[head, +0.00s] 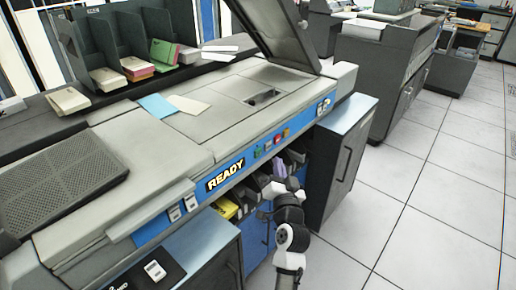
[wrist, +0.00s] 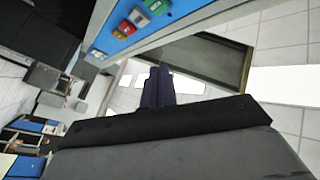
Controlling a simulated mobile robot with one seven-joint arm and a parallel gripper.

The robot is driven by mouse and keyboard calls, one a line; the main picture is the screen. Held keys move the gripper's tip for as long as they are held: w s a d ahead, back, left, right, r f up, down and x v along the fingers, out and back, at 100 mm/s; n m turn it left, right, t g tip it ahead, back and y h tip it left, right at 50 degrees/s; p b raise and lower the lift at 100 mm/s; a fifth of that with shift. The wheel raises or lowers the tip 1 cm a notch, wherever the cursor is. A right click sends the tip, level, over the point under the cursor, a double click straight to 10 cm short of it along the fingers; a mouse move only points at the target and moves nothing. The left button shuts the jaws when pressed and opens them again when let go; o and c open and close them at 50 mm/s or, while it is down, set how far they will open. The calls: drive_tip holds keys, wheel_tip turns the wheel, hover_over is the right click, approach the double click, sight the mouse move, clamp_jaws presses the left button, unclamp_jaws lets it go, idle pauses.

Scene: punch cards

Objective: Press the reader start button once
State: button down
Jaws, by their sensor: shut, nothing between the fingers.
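A row of small coloured buttons sits right of the sign, including a green button (head: 257,152) and a red button (head: 285,132). Their labels are too small to read, so I cannot tell which is start. The wrist view shows a green button (wrist: 157,6) and a red button (wrist: 138,17) at its top. My gripper (wrist: 158,85) is shut and empty, below and apart from these buttons.
A grey cabinet (head: 335,155) stands to the right. Card trays (head: 110,78) and loose cards (head: 187,104) lie on top. The tiled floor (head: 430,195) is open at right.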

sight(259, 153)
drive_tip(key=shift+m+g+h, duration=0.3)
drive_tip(key=shift+m+h, duration=0.1)
drive_tip(key=shift+m, duration=0.2)
drive_tip(key=d+f, duration=0.3)
drive_tip(key=shift+w+d+f, duration=0.2)
drive_tip(key=shift+w+d, duration=0.05)
drive_tip(key=shift+d, duration=0.05)
drive_tip(key=w+a+p, duration=0.5)
drive_tip(key=a, duration=0.2)
drive_tip(key=shift+p, duration=0.4)
drive_tip(key=shift+w, duration=0.1)
drive_tip(key=shift+a, duration=0.1)
idle(1.1)
drive_tip(key=shift+w+a, duration=0.25)
drive_tip(key=shift+a, duration=0.05)
